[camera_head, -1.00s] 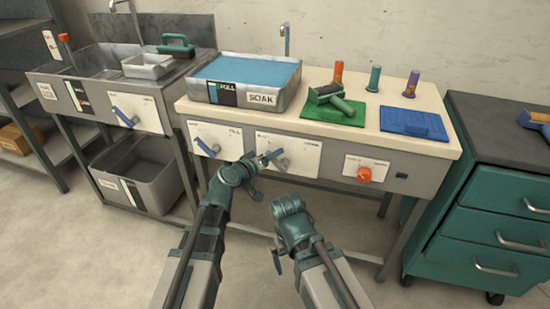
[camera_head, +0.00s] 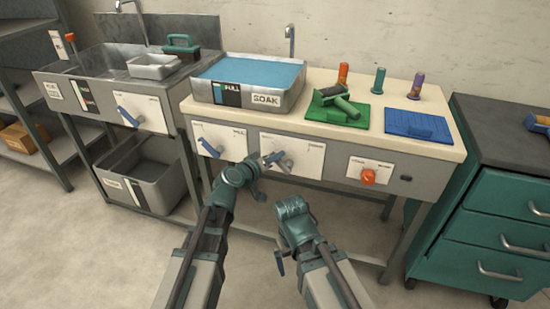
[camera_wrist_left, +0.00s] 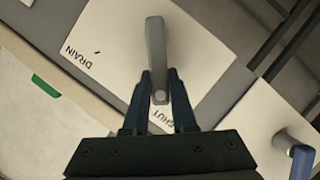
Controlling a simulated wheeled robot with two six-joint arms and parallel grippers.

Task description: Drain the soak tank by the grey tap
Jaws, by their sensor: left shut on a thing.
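The soak tank (camera_head: 268,100) is a grey metal basin labelled SOAK, with blue liquid in it, on the bench top. The grey tap (camera_wrist_left: 155,45) sits on a white plate (camera_wrist_left: 195,50) marked DRAIN and SHUT. Its lever end lies by the SHUT mark in the left wrist view. My left gripper (camera_wrist_left: 160,92) is shut on the lever, one finger each side. In the head view my left gripper (camera_head: 264,163) is at the bench front and partly covers the tap. My right gripper (camera_head: 290,210) hangs lower, apart from the bench; its fingers are unclear.
A blue-handled tap (camera_head: 208,147) is on the plate to the left. An orange knob (camera_head: 368,177) is on the right. A green mat (camera_head: 330,112) and blue mat (camera_head: 415,124) lie on the bench. A sink stands left, a teal drawer cabinet (camera_head: 500,210) right.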

